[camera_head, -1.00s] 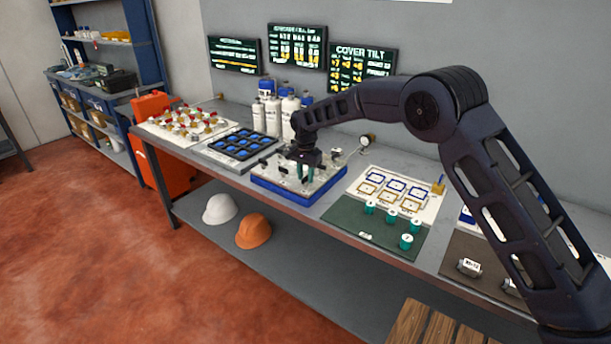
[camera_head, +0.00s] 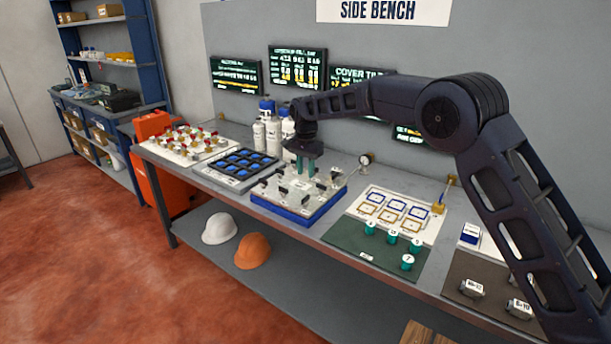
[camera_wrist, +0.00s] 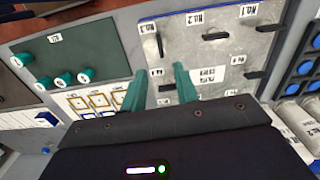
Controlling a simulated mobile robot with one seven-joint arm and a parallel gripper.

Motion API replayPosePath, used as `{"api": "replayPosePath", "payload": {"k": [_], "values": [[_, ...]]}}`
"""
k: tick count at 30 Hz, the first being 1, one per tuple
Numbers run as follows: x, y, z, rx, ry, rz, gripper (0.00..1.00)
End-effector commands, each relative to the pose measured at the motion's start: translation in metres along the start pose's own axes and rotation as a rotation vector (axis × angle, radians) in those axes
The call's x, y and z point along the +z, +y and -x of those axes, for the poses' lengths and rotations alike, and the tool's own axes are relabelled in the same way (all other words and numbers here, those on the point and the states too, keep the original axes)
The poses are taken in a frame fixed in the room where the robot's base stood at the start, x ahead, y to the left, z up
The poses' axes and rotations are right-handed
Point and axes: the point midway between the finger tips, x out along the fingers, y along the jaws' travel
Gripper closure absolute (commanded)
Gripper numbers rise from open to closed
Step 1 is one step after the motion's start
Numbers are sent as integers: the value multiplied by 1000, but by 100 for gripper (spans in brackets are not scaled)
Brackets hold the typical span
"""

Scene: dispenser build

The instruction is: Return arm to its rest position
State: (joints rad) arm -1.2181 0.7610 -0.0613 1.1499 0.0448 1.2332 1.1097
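My gripper (camera_head: 305,170) hangs fingers-down above the grey metal-topped fixture (camera_head: 279,199) with the blue base on the bench. The fixture's labelled top also shows in the wrist view (camera_wrist: 196,55), with several dark levers or clips on it. In the wrist view my two green fingers (camera_wrist: 159,78) stand apart with only the plate seen between them. My gripper is open and appears empty. My dark arm reaches in from the right of the head view, its elbow raised.
The bench also holds a tray with blue cells (camera_head: 238,165), white bottles (camera_head: 273,134), a green mat (camera_head: 352,240) with several green knobs, and a small dial gauge (camera_head: 365,161). Wall screens (camera_head: 297,68) are behind. Two helmets (camera_head: 252,251) lie on the lower shelf.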

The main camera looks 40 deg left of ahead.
Motion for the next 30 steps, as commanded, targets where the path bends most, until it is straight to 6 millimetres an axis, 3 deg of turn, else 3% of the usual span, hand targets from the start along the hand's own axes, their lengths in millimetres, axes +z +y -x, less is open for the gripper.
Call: {"api": "replayPosePath", "payload": {"k": [15, 19, 23, 30], "values": [[0, 0, 1, -1, 0, 0, 70], [-12, 12, 11, -7, 3, -4, 70], [-42, 50, 38, -23, 9, -12, 70], [-100, 154, 98, -60, 31, -22, 70]]}}
